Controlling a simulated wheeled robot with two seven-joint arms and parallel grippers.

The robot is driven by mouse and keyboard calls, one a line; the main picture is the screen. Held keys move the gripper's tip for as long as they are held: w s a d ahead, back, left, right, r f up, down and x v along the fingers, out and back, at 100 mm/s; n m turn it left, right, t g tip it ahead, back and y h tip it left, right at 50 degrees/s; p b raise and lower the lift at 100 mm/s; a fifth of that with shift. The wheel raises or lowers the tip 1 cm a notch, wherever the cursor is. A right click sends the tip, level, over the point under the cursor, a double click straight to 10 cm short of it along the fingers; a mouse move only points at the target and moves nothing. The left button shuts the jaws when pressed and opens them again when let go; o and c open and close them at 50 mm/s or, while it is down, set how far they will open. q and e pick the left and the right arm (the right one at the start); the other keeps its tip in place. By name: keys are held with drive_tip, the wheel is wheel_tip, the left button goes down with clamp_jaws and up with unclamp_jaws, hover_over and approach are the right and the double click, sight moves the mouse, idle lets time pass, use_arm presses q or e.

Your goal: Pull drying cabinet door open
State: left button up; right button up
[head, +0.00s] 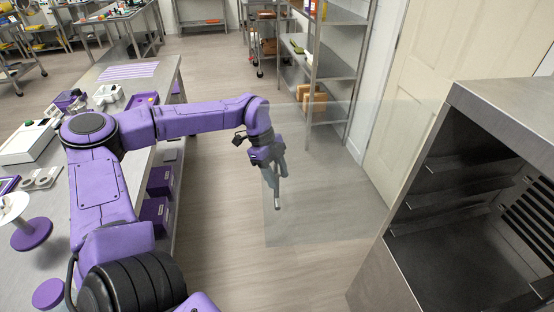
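The drying cabinet (375,270) is the steel box at the right, with its dark, shelved interior showing through the open front. Its see-through door (335,195) stands swung out to the left of the cabinet, over the floor. My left gripper (277,190) is at the door's far left edge, pointing down. A short metal bar, seemingly the door handle, shows at its fingers. I cannot tell whether the fingers are closed on it. My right gripper is out of view.
A steel bench (165,95) with trays and purple items runs along the left. Purple bins (155,213) sit under it. The floor between is clear.

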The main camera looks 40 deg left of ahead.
use_arm(q)
drive_tip(key=shift+a+r, duration=0.15)
drive_tip(key=shift+r, duration=0.2)
drive_tip(key=b+v, duration=0.1)
drive_tip(key=v, duration=0.8)
drive_tip(key=shift+r+b, duration=0.35)
drive_tip(key=shift+b, duration=0.05)
drive_tip(key=shift+a, duration=0.1)
